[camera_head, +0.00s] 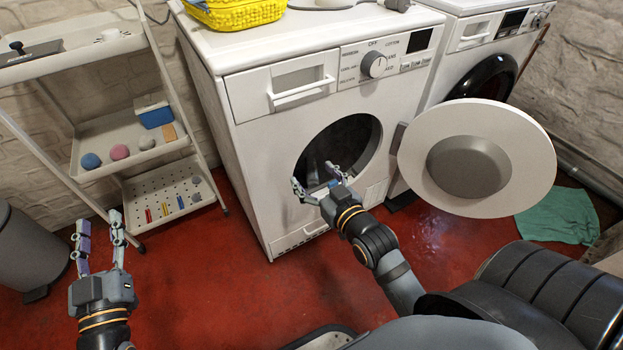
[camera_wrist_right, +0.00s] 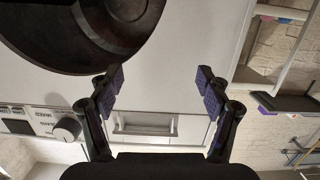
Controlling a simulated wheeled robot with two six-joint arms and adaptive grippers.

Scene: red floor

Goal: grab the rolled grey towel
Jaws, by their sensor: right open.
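I cannot clearly make out a rolled grey towel. A small grey rounded item (camera_head: 147,143) sits on the cart's middle shelf beside pink and blue ones; I cannot tell whether it is a rolled towel. My right gripper (camera_head: 315,181) is open and empty at the front washer's round door opening, whose inside is dark. In the right wrist view, its spread fingers (camera_wrist_right: 162,88) face the white washer front, with the opening at upper left. My left gripper (camera_head: 100,228) is open and empty in front of the cart, below its middle shelf in the picture.
The washer's round door (camera_head: 533,150) stands open to the right of the opening. A white shelf cart (camera_head: 92,133) stands left of the washer (camera_head: 245,155). A green cloth (camera_head: 560,216) lies on the floor at right. Red floor is clear between cart and washer.

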